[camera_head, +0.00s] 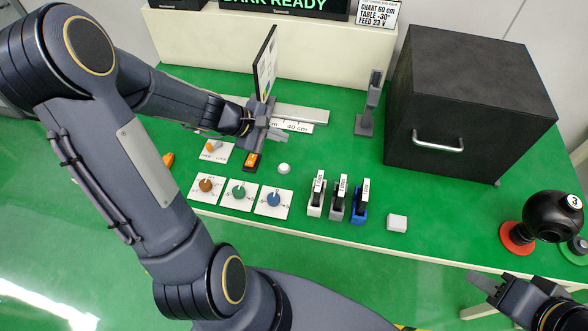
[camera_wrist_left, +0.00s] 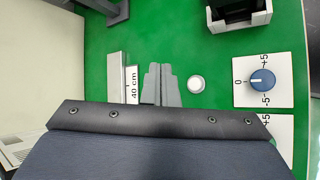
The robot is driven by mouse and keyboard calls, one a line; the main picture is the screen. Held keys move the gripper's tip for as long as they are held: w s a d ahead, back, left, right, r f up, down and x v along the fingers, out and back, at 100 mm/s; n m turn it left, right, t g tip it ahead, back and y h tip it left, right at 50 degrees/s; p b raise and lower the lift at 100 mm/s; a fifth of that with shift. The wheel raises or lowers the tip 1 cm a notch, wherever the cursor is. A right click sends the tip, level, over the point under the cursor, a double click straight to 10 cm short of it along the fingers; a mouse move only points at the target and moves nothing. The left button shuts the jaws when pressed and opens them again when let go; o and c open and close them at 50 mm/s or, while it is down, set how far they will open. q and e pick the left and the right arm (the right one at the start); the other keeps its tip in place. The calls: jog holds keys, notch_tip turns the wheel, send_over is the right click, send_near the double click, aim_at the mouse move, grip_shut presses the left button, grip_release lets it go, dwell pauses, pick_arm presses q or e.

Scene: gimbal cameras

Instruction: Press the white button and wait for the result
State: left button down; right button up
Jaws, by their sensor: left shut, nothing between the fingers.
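A small round white button (camera_head: 284,168) sits on the green table, right of the orange-labelled block. It also shows in the left wrist view (camera_wrist_left: 196,84), just right of my left fingers. My left gripper (camera_head: 278,135) is shut and empty, above the table just behind the button and apart from it. Its closed fingers show in the left wrist view (camera_wrist_left: 160,86). A white rectangular block (camera_head: 397,222) lies near the table's front edge. My right gripper (camera_head: 484,296) is at the lower right, and its finger gap is unclear.
A metal rail with a scale (camera_head: 308,113) lies behind the button. Three knobs on white plates, the middle one green (camera_head: 238,191), are in front. Three upright modules (camera_head: 338,200) stand right of them. A black box (camera_head: 465,105) fills the back right. A black ball (camera_head: 551,216) is at right.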

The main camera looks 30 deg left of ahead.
aim_at(280, 167)
pick_arm(q)
jog(key=f, duration=0.1)
jog(key=f+n, duration=0.1)
jog(key=w, duration=0.1)
jog(key=shift+a+f+n, duration=0.3)
jog(key=shift+a+f, duration=0.1)
pick_arm(e)
jog(key=shift+d, duration=0.35)
pick_arm(q)
jog(key=shift+f, duration=0.15)
pick_arm(e)
jog(key=shift+f, duration=0.2)
